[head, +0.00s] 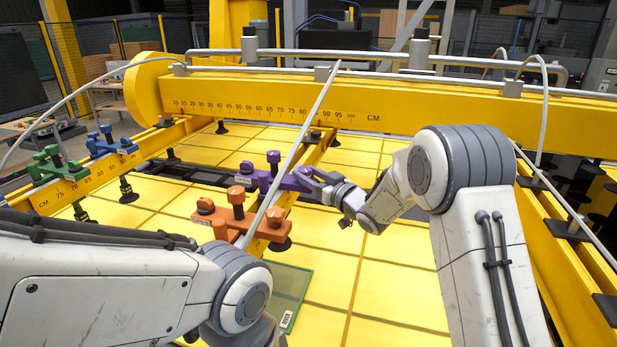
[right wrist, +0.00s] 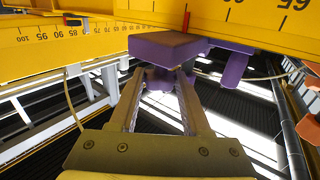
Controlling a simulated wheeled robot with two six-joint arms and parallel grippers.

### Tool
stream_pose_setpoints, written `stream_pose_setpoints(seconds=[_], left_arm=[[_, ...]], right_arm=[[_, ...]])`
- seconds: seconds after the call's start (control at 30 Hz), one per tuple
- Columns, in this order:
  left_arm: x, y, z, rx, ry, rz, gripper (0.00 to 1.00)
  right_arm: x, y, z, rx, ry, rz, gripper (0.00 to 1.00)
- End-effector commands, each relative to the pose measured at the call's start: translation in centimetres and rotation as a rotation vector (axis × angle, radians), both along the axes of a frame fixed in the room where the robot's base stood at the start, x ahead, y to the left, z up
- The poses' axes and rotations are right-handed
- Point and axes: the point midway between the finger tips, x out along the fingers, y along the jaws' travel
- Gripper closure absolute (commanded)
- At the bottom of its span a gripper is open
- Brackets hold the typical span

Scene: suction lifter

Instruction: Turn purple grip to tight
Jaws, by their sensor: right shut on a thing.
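The purple grip (head: 262,180) sits on the yellow cross beam right of the middle of the lifter, with a small white label reading OPEN (head: 243,181) at its left end. My right gripper (head: 308,178) reaches it from the right and is shut on its right end. In the right wrist view, the two fingers close around a purple part of the grip (right wrist: 165,48) under the yellow beam.
An orange grip (head: 238,212) stands just in front of the purple one. Green (head: 48,170) and blue (head: 108,142) grips stand on the left beam. A grey hose (head: 300,145) crosses close to the purple grip. A green glass pane (head: 290,290) lies below.

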Motion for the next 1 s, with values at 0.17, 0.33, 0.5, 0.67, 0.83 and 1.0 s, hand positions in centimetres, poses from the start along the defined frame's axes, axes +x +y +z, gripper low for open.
stream_pose_setpoints(seconds=[0.17,0.33,0.5,0.67,0.83,1.0], left_arm=[[0.0,0.0,-3.1,0.000,0.000,-0.002,1.00],[0.0,0.0,-6.5,0.000,0.000,-0.001,1.00],[0.0,0.0,-9.5,0.000,0.000,0.005,1.00],[0.0,0.0,-11.0,0.000,0.001,0.008,1.00],[0.0,0.0,-11.0,0.000,0.001,0.009,1.00],[0.0,0.0,-10.5,0.000,0.001,0.008,1.00]], right_arm=[[-0.2,0.2,-0.6,0.003,-0.005,-0.081,1.00],[-0.3,0.5,-0.8,0.004,-0.006,-0.194,1.00],[-0.4,0.7,-0.7,0.005,-0.004,-0.313,1.00],[-0.5,1.0,-0.4,0.003,-0.001,-0.419,1.00],[-0.4,1.1,0.0,0.000,0.000,-0.517,1.00],[-0.4,1.2,0.1,-0.002,0.001,-0.590,1.00]])
